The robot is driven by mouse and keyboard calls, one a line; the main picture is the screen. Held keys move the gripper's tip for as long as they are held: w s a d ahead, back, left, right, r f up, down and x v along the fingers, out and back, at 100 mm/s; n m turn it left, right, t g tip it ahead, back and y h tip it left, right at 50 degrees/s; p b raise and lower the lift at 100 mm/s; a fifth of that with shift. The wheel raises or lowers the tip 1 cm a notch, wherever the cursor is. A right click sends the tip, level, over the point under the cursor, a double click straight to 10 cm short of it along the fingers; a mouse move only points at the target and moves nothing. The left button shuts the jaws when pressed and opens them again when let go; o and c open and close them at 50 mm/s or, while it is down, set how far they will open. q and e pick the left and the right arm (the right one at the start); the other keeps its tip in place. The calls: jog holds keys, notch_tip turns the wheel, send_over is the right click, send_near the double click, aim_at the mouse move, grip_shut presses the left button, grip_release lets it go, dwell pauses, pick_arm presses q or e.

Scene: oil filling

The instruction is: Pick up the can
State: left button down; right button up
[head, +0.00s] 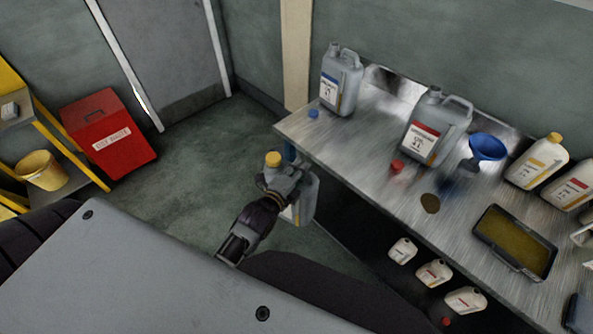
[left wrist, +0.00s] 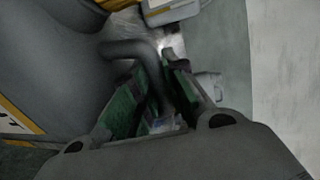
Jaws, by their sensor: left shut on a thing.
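A grey can (head: 307,203) with a yellow cap (head: 272,159) hangs beside the left end of the workbench, over the floor. My left gripper (head: 284,180) is shut on it and covers part of its body in the head view. In the left wrist view the can's grey body (left wrist: 45,60) fills the left side, and its curved handle (left wrist: 130,48) runs between the green-padded fingers of my left gripper (left wrist: 160,90). My right gripper is not in view.
The metal workbench (head: 365,170) holds two other grey cans (head: 341,80) (head: 436,128), a blue funnel (head: 487,148), white bottles (head: 537,162) and a tray (head: 484,236). Small white bottles (head: 403,251) stand below. A red bin (head: 108,133) and yellow bucket (head: 41,171) are left. Floor between is clear.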

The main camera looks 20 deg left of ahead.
pick_arm(q)
jog(key=d+r+m+g+h, duration=0.1)
jog(key=d+r+m+h, duration=0.2)
jog(key=d+r, duration=0.3)
jog(key=d+r+m+g+h, duration=0.2)
jog(key=d+r+m+h, duration=0.2)
jog(key=r, duration=0.9)
jog(key=shift+s+d+r+g+h, duration=0.25)
jog(key=shift+s+d+h, duration=0.2)
jog(key=shift+d+h, duration=0.75)
dwell(0.8)
jog(key=shift+d+y, duration=0.3)
jog(key=shift+d, duration=0.05)
